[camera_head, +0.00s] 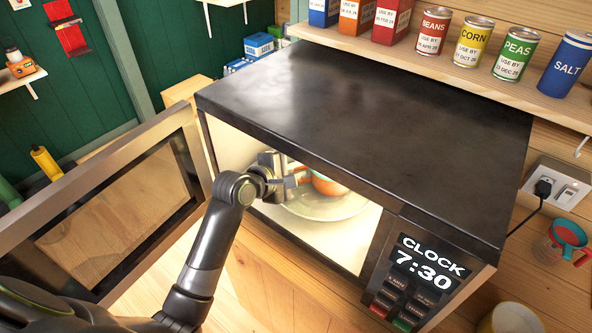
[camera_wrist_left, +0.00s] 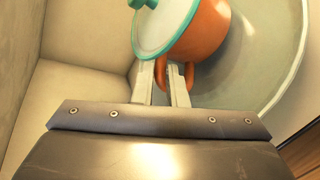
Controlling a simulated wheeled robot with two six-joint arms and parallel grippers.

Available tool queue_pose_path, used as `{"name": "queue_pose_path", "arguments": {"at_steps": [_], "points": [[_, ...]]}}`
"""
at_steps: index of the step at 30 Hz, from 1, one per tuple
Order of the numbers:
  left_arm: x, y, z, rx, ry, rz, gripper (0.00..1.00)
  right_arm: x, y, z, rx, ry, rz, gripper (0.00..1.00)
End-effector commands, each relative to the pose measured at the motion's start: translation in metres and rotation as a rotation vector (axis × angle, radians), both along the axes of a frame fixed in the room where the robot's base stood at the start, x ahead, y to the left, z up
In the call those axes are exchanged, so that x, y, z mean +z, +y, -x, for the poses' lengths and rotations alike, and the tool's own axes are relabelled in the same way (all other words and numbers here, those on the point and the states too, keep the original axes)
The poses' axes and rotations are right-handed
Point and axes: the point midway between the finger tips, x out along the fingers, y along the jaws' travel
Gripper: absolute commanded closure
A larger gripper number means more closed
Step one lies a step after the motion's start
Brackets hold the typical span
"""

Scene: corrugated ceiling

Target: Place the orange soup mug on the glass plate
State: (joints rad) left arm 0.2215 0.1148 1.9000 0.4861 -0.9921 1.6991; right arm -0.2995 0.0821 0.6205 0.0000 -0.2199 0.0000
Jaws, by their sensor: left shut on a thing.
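The orange soup mug (camera_head: 327,184) is inside the open microwave, over the round glass plate (camera_head: 341,210). In the left wrist view the mug (camera_wrist_left: 207,36) has a teal-rimmed pale lid and looks tilted; its orange handle lies between my fingers. My left gripper (camera_head: 301,178) reaches in through the microwave opening and is shut on the mug's handle; it also shows in the left wrist view (camera_wrist_left: 171,80). The glass plate (camera_wrist_left: 282,72) shows beside and behind the mug. I cannot tell whether the mug touches the plate. My right gripper is not in view.
The microwave (camera_head: 380,105) has a dark top and a clock reading 7:30. Its door (camera_head: 112,205) stands open at the left, close to my left arm. A shelf (camera_head: 455,82) with cans and boxes runs above.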

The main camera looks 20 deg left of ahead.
Motion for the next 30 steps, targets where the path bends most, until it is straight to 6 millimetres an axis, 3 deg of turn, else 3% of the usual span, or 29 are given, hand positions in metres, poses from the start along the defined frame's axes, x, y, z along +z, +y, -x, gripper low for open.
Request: {"name": "queue_pose_path", "arguments": {"at_steps": [10, 11, 15, 25, 30], "points": [[-0.009, -0.001, -0.001, 0.000, -0.009, 0.003, 1.00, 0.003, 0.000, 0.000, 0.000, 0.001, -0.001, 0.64], [-0.012, 0.000, 0.000, 0.000, -0.002, 0.000, 0.84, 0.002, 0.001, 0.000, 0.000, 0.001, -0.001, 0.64], [-0.011, 0.000, 0.000, 0.001, -0.003, 0.000, 0.66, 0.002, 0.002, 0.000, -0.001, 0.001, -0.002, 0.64], [-0.010, 0.001, 0.002, 0.001, -0.004, 0.000, 0.66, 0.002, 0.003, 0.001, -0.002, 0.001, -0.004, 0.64], [-0.006, 0.008, 0.015, 0.002, -0.003, -0.003, 0.66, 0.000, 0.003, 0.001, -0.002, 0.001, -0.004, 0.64]]}}
